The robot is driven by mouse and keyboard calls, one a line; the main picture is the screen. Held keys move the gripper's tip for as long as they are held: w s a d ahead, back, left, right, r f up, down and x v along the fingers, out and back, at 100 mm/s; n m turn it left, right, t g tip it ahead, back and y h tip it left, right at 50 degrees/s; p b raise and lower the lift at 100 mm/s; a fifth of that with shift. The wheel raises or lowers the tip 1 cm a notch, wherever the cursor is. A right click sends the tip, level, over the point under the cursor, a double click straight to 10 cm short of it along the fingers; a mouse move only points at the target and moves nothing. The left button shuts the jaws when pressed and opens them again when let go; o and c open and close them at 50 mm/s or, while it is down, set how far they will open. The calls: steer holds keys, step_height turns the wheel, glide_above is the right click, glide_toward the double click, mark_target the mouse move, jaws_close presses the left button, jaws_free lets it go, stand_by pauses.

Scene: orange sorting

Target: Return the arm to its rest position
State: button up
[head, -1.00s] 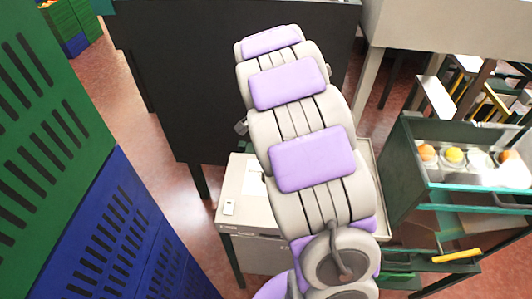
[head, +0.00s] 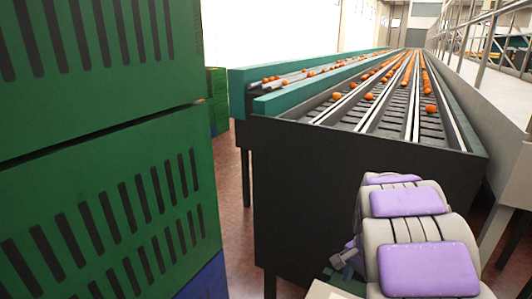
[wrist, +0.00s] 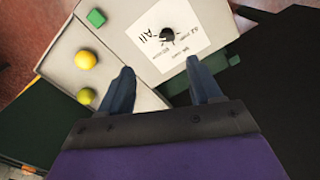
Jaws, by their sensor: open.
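My arm (head: 425,240) shows at the lower right of the head view, with grey links and purple pads, in front of the dark end of the conveyor. In the wrist view my gripper (wrist: 163,82) is open, its two dark blue fingers apart with nothing between them. It is above a pale surface (wrist: 70,45) with a white paper sheet (wrist: 195,30). My gripper's fingers cannot be made out clearly in the head view.
Green crates (head: 95,150) stand close on the left. The conveyor (head: 340,190) carries oranges behind my arm. In the wrist view, a yellow ball (wrist: 86,60), a yellow-green ball (wrist: 86,96), a green cube (wrist: 96,18) and a small black object (wrist: 167,34) lie below.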

steer(key=s+a+n+b, duration=0.1)
steer(key=s+a+n, duration=0.3)
steer(key=s, duration=0.6)
steer(key=s+a+n+g+b, duration=0.1)
steer(key=s+a+n, duration=0.3)
steer(key=s, duration=0.6)
steer(key=s+a+f+n+b, duration=0.1)
steer(key=s+a+n, duration=0.3)
steer(key=s, duration=0.6)
steer(key=shift+a+g+b, duration=0.3)
steer(key=shift+a+b, duration=0.2)
steer(key=shift+b, duration=0.25)
